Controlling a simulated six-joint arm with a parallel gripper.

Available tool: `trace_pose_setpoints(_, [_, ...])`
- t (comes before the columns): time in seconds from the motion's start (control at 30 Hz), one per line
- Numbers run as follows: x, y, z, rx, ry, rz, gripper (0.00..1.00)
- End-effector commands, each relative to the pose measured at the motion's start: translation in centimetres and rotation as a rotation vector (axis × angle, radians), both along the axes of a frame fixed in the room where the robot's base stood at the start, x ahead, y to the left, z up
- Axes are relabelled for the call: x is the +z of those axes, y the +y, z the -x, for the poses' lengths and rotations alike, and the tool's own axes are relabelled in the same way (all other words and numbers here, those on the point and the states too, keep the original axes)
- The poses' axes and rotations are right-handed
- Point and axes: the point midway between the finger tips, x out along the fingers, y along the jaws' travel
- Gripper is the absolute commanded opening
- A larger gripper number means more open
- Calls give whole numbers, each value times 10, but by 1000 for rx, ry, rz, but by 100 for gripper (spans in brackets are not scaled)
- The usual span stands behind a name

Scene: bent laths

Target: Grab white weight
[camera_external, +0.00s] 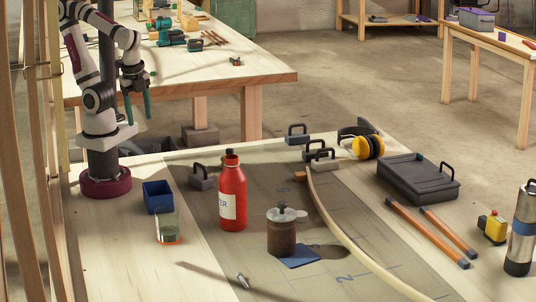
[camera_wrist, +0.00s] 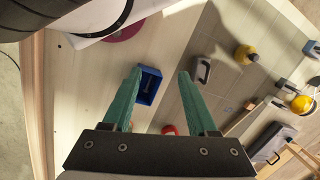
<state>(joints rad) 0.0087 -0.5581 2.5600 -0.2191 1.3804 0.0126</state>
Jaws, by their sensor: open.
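A grey one (camera_external: 201,183) stands alone left of the red bottle. In the wrist view a pale grey weight (camera_wrist: 203,68) lies just right of my right fingertip, apart from it. Another weight (camera_external: 297,139), bluish grey, stands at the back by the bent lath (camera_external: 345,235), with more grey weights (camera_external: 322,164) close to it. My gripper (camera_external: 137,112) hangs high at the back left, teal fingers down, open and empty. Its fingertips (camera_wrist: 159,73) are spread in the wrist view.
A blue bin (camera_external: 158,197), a glass (camera_external: 167,227), a red bottle (camera_external: 232,195) and a brown jar (camera_external: 281,235) stand near the lone weight. Yellow earmuffs (camera_external: 368,146) and a dark case (camera_external: 418,180) are to the right. The front-left bench is mostly clear.

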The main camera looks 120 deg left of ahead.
Motion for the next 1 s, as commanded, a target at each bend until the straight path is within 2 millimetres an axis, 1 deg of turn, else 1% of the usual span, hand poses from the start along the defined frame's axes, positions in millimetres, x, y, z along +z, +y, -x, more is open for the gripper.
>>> trace_pose_setpoints(0.43, [0,0,0,0,0,0,59])
trace_pose_setpoints(0.5, [0,0,0,0,0,0,50])
trace_pose_setpoints(0.67, [0,0,0,0,0,0,50])
trace_pose_setpoints(0.73, [-1,1,-3,12,-7,1,50])
trace_pose_setpoints(0.77, [-2,2,-10,36,-22,3,50])
trace_pose_setpoints(0.83, [-9,9,-42,150,-99,14,50])
trace_pose_setpoints(0.87, [-14,16,-64,219,-154,22,50])
trace_pose_setpoints(0.9, [-22,31,-98,327,-242,31,50])
trace_pose_setpoints(0.97, [-36,63,-152,493,-400,52,50])
trace_pose_setpoints(1.0, [-46,88,-184,596,-509,72,50])
